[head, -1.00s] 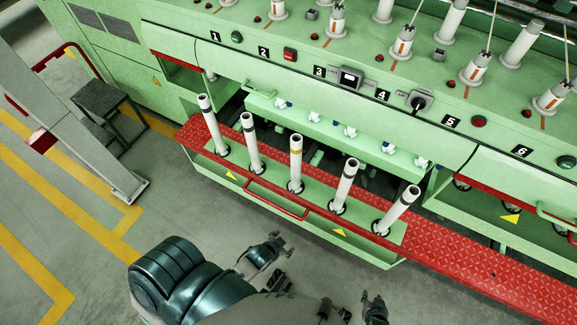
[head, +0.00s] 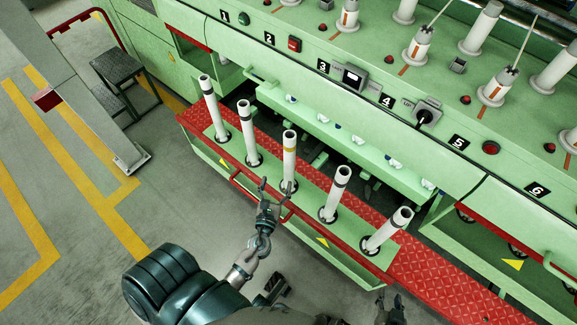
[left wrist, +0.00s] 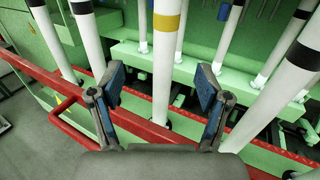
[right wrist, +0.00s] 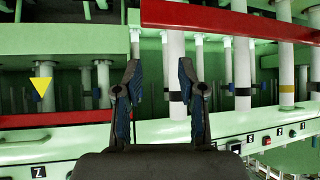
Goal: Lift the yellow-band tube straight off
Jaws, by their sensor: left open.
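The yellow-band tube (head: 289,165) is white and stands upright as the middle one of the row on the green and red rail. In the left wrist view, this tube (left wrist: 165,62) stands between the spread fingers, farther from the camera, its yellow band high in the picture. My left gripper (head: 275,188) is open and empty, in front of the tube's lower part; contact cannot be told. My right gripper (head: 391,297) is low at the bottom edge of the head view; in the right wrist view its fingers (right wrist: 157,78) are spread with nothing gripped.
Black-band tubes (head: 246,130) stand on both sides of the yellow-band one, the nearest ones close. A red bar handle (left wrist: 75,112) runs along the rail's front. The green machine (head: 400,130) with numbered stations rises behind. Open floor (head: 90,240) lies to the left.

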